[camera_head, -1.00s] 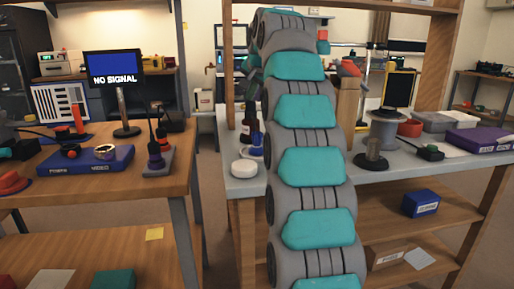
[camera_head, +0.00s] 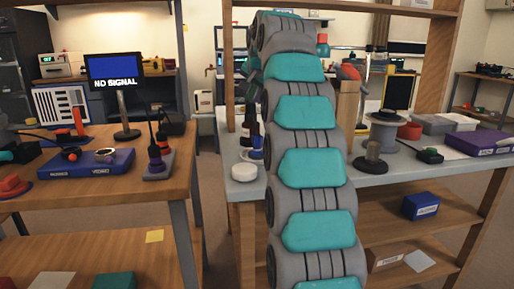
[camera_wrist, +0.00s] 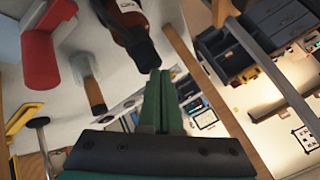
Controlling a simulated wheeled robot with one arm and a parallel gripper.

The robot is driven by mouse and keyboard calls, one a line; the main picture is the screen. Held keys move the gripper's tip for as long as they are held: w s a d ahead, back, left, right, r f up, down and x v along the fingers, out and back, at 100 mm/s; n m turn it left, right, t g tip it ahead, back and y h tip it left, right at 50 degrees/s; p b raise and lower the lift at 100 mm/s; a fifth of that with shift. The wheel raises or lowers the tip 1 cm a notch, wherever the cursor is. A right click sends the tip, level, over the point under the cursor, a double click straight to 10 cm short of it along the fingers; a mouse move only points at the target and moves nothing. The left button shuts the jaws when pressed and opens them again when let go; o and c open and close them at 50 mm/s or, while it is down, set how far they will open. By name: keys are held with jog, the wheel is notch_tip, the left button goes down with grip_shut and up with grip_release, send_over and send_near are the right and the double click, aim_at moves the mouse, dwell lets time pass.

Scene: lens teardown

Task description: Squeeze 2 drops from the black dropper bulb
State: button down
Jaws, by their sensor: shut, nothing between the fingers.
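A brown bottle (camera_wrist: 125,15) with a black dropper bulb (camera_wrist: 145,54) shows at the top of the wrist view. The bulb points toward my gripper. My gripper (camera_wrist: 159,73) has green fingers that are shut together with nothing between them. Its fingertips are right at the end of the black bulb; I cannot tell whether they touch it. In the head view the dark bottle (camera_head: 254,133) stands on the grey bench, partly hidden by my arm. My fingers are not clear there.
A round white container (camera_head: 245,169) stands near the bench's front edge. A spool (camera_head: 384,130) and purple box (camera_head: 479,142) are to the right.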

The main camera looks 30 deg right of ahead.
aim_at(251, 105)
jog(key=shift+r, duration=0.3)
notch_tip(251, 105, up, 6)
jog(key=p, duration=0.5)
dwell(2.6)
